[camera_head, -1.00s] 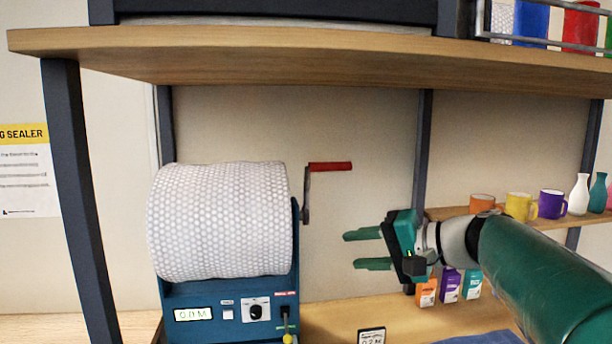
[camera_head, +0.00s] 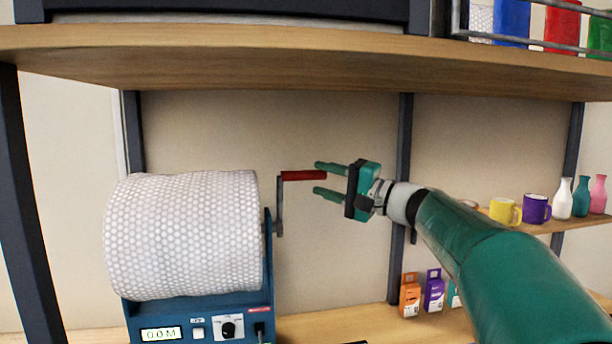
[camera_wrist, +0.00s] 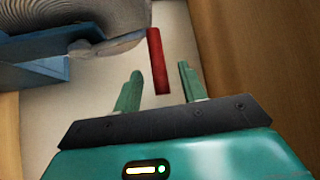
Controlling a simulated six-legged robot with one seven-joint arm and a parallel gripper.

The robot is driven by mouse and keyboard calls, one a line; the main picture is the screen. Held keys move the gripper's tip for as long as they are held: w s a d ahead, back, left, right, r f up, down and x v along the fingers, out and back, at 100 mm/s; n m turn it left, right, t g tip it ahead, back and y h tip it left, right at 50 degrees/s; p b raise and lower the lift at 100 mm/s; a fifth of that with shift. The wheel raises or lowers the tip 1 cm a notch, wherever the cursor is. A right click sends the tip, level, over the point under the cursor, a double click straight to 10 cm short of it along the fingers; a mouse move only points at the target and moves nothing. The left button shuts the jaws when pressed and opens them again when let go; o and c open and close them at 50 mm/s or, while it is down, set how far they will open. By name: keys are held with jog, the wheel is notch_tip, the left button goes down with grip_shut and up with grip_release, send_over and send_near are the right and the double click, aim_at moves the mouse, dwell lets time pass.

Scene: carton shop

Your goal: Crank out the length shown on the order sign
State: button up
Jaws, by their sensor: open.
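A blue dispenser (camera_head: 190,309) holds a big roll of white bubble wrap (camera_head: 185,235). Its display (camera_head: 161,334) reads 0.0 M. A crank with a red handle (camera_head: 304,175) sticks out to the right of the roll, its arm pointing up. My gripper (camera_head: 318,179) is open and empty, its two fingers pointing left, at the free end of the red handle. In the wrist view the red handle (camera_wrist: 157,60) shows between the fingers (camera_wrist: 157,88), with its near end at fingertip depth; contact cannot be told. The order sign is not readable now; only a dark edge shows at the bottom.
A wooden shelf (camera_head: 240,65) runs above the roll and my arm. Dark posts (camera_head: 401,150) stand behind. Mugs and vases line a small shelf at right, and small boxes (camera_head: 410,297) stand on the bench below my arm.

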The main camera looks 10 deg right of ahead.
aim_at(312, 177)
jog(key=x, duration=0.5)
jog(key=shift+f, duration=0.1)
jog(key=shift+w+a, duration=0.1)
jog(key=shift+w, duration=0.15)
jog(key=shift+s, duration=0.1)
jog(key=shift+c, duration=0.3)
grip_shut()
